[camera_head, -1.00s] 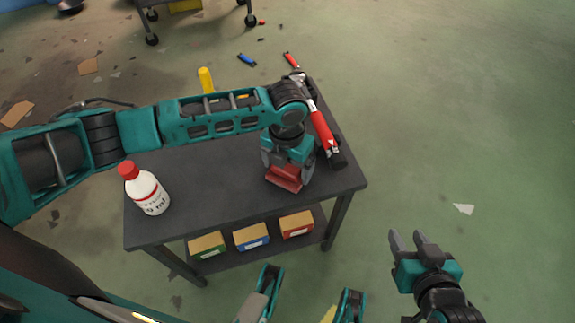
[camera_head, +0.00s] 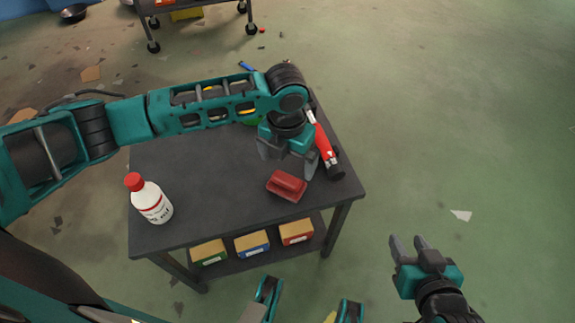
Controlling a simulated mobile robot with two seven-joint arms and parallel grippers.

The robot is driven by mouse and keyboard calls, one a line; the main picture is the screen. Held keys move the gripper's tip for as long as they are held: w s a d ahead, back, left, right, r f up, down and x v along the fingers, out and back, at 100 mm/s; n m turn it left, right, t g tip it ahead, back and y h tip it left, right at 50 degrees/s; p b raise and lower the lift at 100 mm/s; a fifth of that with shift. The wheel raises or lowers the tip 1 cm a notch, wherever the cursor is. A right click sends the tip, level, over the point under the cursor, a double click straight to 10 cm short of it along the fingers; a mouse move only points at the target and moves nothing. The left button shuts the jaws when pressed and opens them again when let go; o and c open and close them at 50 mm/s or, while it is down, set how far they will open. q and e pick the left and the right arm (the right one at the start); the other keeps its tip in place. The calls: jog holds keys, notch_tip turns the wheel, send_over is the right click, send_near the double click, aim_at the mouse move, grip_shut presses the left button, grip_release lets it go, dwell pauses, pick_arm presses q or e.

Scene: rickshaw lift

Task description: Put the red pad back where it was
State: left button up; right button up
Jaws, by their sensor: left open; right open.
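The red pad (camera_head: 287,186) lies on the dark table (camera_head: 215,205), near its front right part. My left gripper (camera_head: 286,166) is open and empty, just behind and above the pad, apart from it. My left arm crosses over the back of the table and hides part of it. My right gripper (camera_head: 408,245) is open and empty, off the table's right side over the floor.
A white bottle with a red cap (camera_head: 149,199) stands at the table's left front. A red-handled tool (camera_head: 325,146) lies along the right edge. Small green, blue and red boxes (camera_head: 252,244) sit on the lower shelf. The table's middle is clear.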

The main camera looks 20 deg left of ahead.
pick_arm(q)
notch_tip(320, 180, up, 5)
jog(key=p, duration=0.1)
jog(key=s+d+f+n+t+h, duration=0.1)
jog(key=s+d+f+n+h, duration=0.25)
jog(key=d+n, duration=0.35)
jog(key=n+t, duration=1)
jog(key=n, duration=1.9)
send_near(288, 177)
jog(key=shift+s+a+y, duration=0.2)
jog(key=shift+s+y, duration=0.05)
jog(key=shift+s, duration=0.75)
jog(key=shift+m, duration=0.3)
